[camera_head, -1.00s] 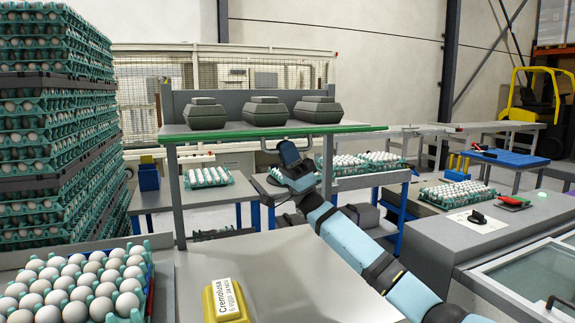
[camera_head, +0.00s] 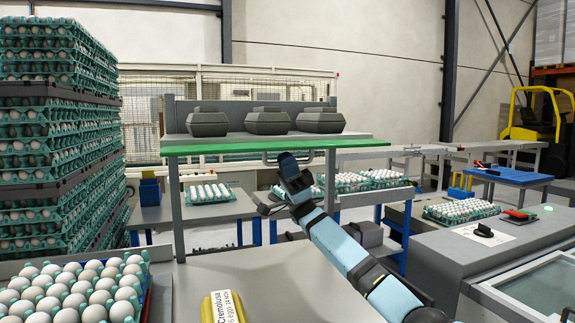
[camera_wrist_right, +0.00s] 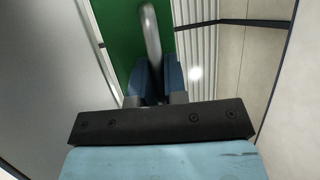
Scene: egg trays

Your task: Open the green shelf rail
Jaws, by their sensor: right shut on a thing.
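The green shelf rail (camera_head: 220,148) runs along the front edge of the raised shelf. Its metal handle (camera_head: 325,152) hangs below the right half of the rail. My right gripper (camera_head: 283,160) is at this handle and comes from below right. In the right wrist view the blue fingers (camera_wrist_right: 154,75) are shut around the grey handle bar (camera_wrist_right: 151,30), and the green rail (camera_wrist_right: 120,30) fills the space behind. My left gripper is not in view.
Several grey egg cartons (camera_head: 267,121) stand on the shelf. A yellow carton (camera_head: 222,308) and an egg tray (camera_head: 70,292) are on the grey table below. Tall egg stacks (camera_head: 55,150) stand left. A machine counter (camera_head: 440,240) is at right.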

